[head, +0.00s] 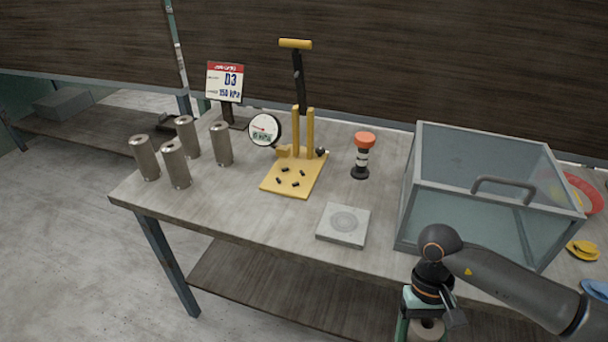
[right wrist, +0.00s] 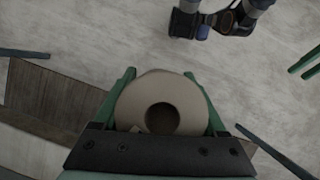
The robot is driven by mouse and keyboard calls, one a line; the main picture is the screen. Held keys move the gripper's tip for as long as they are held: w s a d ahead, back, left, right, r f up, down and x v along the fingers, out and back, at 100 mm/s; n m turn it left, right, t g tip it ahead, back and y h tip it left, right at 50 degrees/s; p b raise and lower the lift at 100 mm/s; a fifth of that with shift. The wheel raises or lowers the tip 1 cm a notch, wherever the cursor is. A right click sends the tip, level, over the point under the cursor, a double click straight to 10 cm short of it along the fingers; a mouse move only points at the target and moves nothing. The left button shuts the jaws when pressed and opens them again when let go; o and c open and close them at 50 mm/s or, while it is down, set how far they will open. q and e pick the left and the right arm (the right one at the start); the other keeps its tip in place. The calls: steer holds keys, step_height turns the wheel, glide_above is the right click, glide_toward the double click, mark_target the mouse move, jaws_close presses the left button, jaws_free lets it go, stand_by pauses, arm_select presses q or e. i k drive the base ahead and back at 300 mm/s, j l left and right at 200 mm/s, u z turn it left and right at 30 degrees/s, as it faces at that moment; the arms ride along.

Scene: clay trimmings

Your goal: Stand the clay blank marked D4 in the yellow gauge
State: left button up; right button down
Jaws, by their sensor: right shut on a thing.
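The yellow gauge (head: 310,135) stands on the table with a flat base, upright yellow posts, a T-handle on a dark rod and a round dial (head: 264,129) at its left. My right gripper (head: 424,322) is low at the table's front edge, away from the gauge. In the right wrist view (right wrist: 163,108) its green fingers are shut on a pale clay blank (right wrist: 150,88) with a round hole in its end. The blank (head: 427,331) is partly hidden in the head view, and no mark is readable. My left gripper is not in view.
Several grey cylinders (head: 222,144) stand at the table's left. The front-left tabletop is clear.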

mark_target(291, 177)
steer(key=i+j, duration=0.1)
steer(key=j, duration=0.35)
steer(key=i+j, duration=0.1)
steer(key=j, duration=0.35)
steer(key=i+j, duration=0.1)
steer(key=j, duration=0.35)
steer(key=i+j+z, duration=0.1)
steer(key=j, duration=0.4)
